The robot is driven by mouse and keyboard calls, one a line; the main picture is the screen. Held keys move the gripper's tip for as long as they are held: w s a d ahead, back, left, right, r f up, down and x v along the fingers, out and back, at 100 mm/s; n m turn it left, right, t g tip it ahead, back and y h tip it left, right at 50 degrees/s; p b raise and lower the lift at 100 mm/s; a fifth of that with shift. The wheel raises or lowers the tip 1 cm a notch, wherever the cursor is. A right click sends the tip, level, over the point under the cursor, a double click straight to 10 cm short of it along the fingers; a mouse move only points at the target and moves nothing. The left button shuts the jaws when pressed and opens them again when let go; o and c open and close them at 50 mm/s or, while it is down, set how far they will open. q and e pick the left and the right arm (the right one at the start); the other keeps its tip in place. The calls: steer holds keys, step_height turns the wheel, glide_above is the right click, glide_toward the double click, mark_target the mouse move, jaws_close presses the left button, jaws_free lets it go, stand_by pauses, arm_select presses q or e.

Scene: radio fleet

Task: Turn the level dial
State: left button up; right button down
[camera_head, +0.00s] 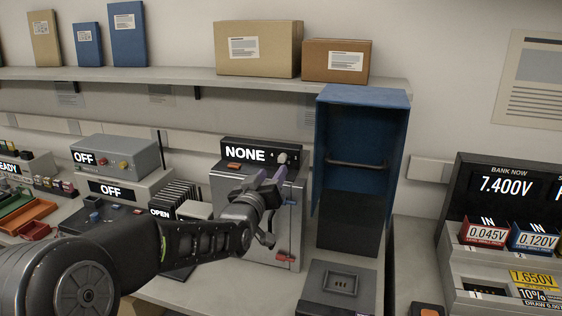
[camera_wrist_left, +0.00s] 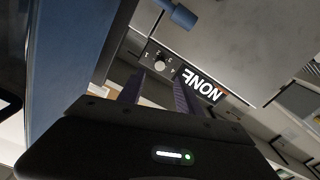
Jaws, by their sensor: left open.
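The dial is a pale round knob (camera_head: 282,158) on the black panel to the right of a display (camera_head: 245,154) reading NONE, on a grey box. In the left wrist view the knob (camera_wrist_left: 159,63) has small marks around it, and the NONE display (camera_wrist_left: 202,85) shows tilted. My left gripper (camera_head: 271,175) is open and empty just in front of and below the knob. In the left wrist view its two purplish fingers (camera_wrist_left: 157,80) point toward the panel, with the knob seen between and beyond their tips. Contact is not visible. My right gripper is out of view.
A tall blue open cabinet (camera_head: 399,150) with a bar stands right of the grey box (camera_head: 297,190). A red part (camera_head: 285,257) sits on the box's lower front. A grey device reading OFF (camera_head: 120,153) stands left. A shelf (camera_head: 200,76) with boxes runs above.

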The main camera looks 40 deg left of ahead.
mark_target(282, 160)
arm_select(q)
steer(key=p+x, duration=0.2)
steer(key=x, duration=0.5)
steer(key=shift+w+a+p, duration=0.15)
steer(key=shift+w+p, duration=0.15)
steer(key=shift+w, duration=0.15)
jaws_close()
